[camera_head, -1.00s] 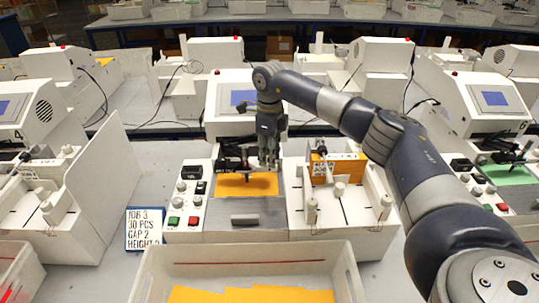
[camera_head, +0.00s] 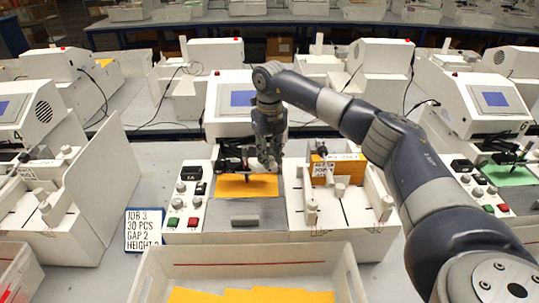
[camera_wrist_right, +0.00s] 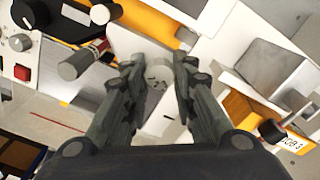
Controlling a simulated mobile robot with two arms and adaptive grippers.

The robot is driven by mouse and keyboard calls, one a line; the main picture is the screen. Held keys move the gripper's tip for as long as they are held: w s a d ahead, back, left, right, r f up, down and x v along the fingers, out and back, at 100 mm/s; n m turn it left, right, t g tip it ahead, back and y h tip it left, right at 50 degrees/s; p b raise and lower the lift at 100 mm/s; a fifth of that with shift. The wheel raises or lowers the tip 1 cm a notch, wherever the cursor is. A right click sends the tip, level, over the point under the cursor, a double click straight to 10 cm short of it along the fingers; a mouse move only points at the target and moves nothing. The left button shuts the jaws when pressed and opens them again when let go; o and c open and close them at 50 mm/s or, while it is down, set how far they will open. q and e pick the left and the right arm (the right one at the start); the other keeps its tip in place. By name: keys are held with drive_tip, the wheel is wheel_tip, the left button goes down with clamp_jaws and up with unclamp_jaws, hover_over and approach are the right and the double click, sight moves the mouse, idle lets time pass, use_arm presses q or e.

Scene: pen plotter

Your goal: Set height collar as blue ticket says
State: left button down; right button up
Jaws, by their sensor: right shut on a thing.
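The blue-edged ticket (camera_head: 144,230) stands left of the middle plotter in the head view. It reads JOB 3, 30 PCS, GAP 2 and HEIGHT; the height number is not readable. My right gripper (camera_head: 270,166) is low over the right edge of the plotter's orange sheet (camera_head: 240,186), beside the dark pen carriage (camera_head: 234,155). In the right wrist view, my right gripper (camera_wrist_right: 158,84) is shut on a small pale round collar (camera_wrist_right: 159,70) with dark marks between its fingertips. The marks are too small to read. My left gripper is not in view.
The control panel (camera_head: 186,206) has knobs and red and green buttons. An orange stack (camera_head: 334,168) stands right of the gripper. A white bin (camera_head: 200,256) with orange sheets is in front. Similar plotters flank this one.

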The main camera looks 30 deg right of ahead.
drive_tip(key=shift+r, duration=0.1)
idle(0.4)
drive_tip(key=o, duration=1.1)
wheel_tip(320, 180, up, 12)
drive_tip(key=shift+f, duration=0.1)
